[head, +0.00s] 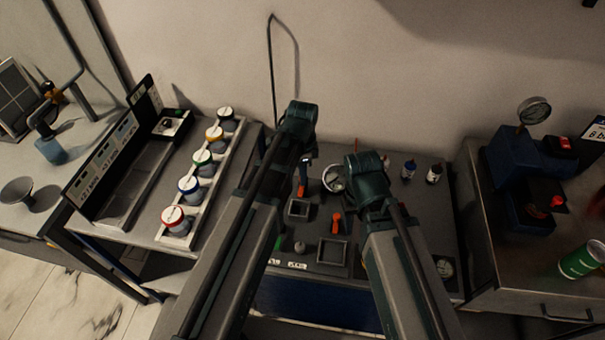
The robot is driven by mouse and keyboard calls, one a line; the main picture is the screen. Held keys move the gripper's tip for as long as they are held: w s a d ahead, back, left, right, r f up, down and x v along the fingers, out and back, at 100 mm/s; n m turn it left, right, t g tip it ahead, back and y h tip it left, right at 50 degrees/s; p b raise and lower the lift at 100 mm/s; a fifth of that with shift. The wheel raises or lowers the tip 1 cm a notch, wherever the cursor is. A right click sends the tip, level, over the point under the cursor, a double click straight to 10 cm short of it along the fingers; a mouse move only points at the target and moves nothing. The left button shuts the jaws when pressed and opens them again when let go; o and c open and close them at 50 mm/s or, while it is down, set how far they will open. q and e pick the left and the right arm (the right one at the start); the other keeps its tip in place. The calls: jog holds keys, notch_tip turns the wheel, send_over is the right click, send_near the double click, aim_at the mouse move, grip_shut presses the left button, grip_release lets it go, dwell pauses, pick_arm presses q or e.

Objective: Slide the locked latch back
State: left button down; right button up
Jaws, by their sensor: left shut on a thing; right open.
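My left gripper (304,168) reaches down over the dark middle bench, beside a small upright part with an orange-red lower end (301,190). The gripper is shut on this part, though its fingertips are small and partly hidden. I cannot tell for certain whether this part is the latch, or how far it has slid. A second orange-red handle (336,222) stands nearer, behind a square dark frame. My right gripper (366,184) is over the same bench, to the right, open; its fingers are mostly hidden by its wrist. A round silver-rimmed part (333,178) shows just left of it.
A rack of jars with coloured lids (201,182) stands on the left table. Small bottles (409,169) stand at the bench's back right. A blue gauge pump (516,152) and a green can (580,260) are on the right cabinet. My forearms cover parts of the bench.

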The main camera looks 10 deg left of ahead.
pick_arm(q)
jog(key=shift+w, duration=0.1)
jog(key=shift+w, duration=1.25)
jog(key=c, duration=0.7)
grip_release()
jog(key=shift+w, duration=0.1)
notch_tip(320, 180, up, 14)
jog(key=p, duration=1.4)
jog(key=shift+f, duration=0.1)
